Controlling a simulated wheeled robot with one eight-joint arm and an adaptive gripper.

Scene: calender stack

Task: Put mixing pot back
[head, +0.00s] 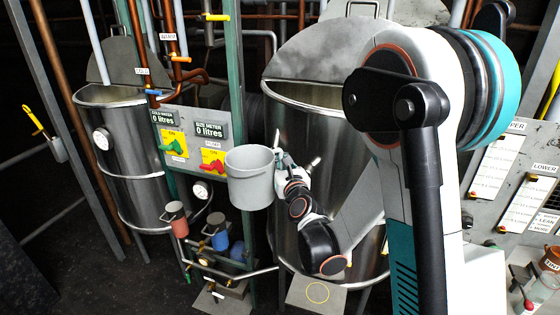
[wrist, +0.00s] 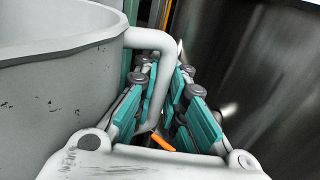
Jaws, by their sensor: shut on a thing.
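The mixing pot (head: 250,180) is a light grey bucket-shaped vessel, held upright in the air in front of the meter panel. Its wall fills the left of the wrist view (wrist: 50,90). My gripper (head: 281,160) is at the pot's right side, shut on its handle. In the wrist view the pot's bent handle (wrist: 150,40) runs down between the teal fingers of my gripper (wrist: 165,95). The inside of the pot is mostly hidden in both views.
A large steel vat (head: 315,130) stands close behind my arm, with another vat (head: 130,150) at the left. A meter panel (head: 190,135) with green and red valve handles is behind the pot.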

